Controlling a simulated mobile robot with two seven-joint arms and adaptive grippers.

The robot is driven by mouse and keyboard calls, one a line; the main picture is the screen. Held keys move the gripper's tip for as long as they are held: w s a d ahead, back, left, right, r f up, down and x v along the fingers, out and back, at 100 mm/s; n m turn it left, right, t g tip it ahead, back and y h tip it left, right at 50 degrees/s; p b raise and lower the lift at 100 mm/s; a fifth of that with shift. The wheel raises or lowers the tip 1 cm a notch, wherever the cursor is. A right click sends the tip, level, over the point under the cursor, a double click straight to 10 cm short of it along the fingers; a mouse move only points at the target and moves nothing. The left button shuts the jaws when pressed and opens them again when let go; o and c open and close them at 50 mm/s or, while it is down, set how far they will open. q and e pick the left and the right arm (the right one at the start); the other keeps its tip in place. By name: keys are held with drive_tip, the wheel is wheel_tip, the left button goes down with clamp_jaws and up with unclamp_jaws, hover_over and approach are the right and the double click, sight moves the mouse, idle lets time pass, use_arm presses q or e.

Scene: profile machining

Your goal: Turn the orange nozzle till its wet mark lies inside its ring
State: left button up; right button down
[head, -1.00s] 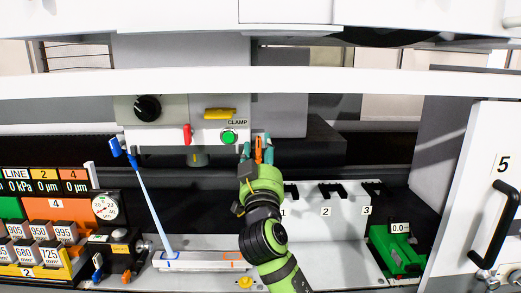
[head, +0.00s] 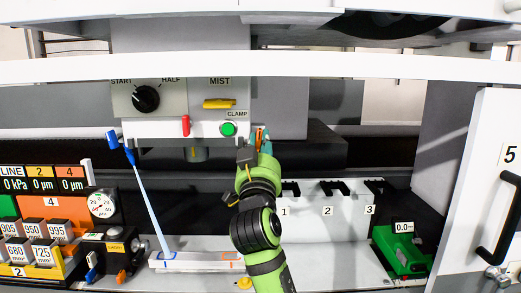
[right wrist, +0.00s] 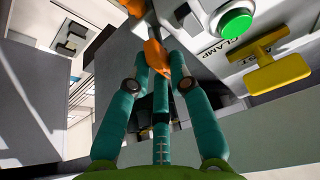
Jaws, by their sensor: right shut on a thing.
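The orange nozzle (head: 259,138) hangs at the right end of the clamp panel. It also shows in the right wrist view (right wrist: 155,57), between my teal fingers. My right gripper (head: 264,143) is shut on it, and its fingers partly cover it. In the head view, orange ring marks (head: 237,258) lie near the right end of the white bar (head: 200,263). My arm stands close to them. I cannot make out a wet mark from the orange nozzle. My left gripper is not in view.
A blue nozzle (head: 112,138) at left has a pale blue jet (head: 148,205) down to the bar. The panel carries a red lever (head: 186,125), a green button (head: 228,129) and a yellow handle (head: 219,104). Numbered slots (head: 330,187) stand right of my arm.

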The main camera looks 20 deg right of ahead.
drive_tip(key=c, duration=1.1)
unclamp_jaws()
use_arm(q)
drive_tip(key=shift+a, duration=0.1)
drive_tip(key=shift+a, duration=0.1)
use_arm(e)
drive_tip(key=v, duration=0.7)
drive_tip(key=shift+s+f, duration=0.1)
drive_tip(key=shift+s, duration=0.15)
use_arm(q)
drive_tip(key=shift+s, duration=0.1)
